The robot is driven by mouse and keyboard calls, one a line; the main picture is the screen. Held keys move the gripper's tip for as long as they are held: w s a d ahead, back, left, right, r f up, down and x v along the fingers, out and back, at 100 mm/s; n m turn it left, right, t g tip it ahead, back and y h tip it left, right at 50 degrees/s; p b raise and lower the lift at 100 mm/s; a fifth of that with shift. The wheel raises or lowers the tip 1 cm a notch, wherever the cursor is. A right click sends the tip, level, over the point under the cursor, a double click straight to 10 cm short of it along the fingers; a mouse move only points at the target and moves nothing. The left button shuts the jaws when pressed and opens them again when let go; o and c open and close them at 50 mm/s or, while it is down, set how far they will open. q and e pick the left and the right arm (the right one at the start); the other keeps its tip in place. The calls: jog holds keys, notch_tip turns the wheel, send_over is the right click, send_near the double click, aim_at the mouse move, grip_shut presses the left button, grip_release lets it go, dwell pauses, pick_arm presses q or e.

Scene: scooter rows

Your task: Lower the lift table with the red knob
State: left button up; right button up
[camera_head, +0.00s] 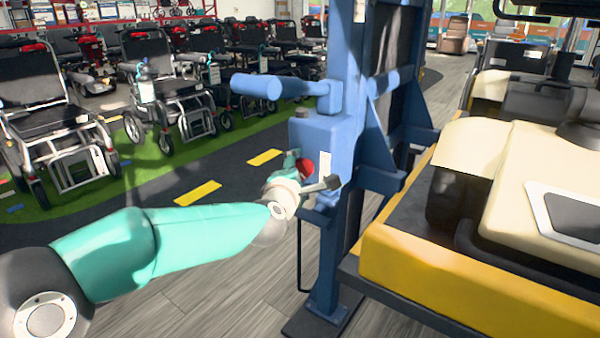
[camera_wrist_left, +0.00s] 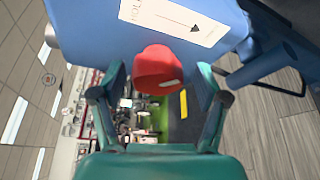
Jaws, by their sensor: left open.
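The red knob (camera_head: 306,168) sits on the blue housing (camera_head: 325,135) of the lift table's column. My left gripper (camera_head: 296,163) is right at the knob in the head view and partly covers it. In the left wrist view the knob (camera_wrist_left: 157,70) shows between the two spread teal fingers of the gripper (camera_wrist_left: 160,78), with gaps visible on both sides. The gripper is open. A white label with a black arrow (camera_wrist_left: 185,20) is on the housing beside the knob. The lift table's yellow-edged platform (camera_head: 400,262) is on the right. My right gripper is not in view.
A cream scooter (camera_head: 540,175) stands on the platform. A blue horizontal bar (camera_head: 262,86) sticks out left above the housing. Wheelchairs (camera_head: 60,110) line the green strip behind. Grey floor (camera_head: 215,300) is bare in front of the column.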

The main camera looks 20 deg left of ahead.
pick_arm(q)
jog(key=s+r, duration=0.1)
jog(key=s, duration=1.1)
jog(key=shift+d+r, duration=0.15)
jog(key=shift+r, duration=0.05)
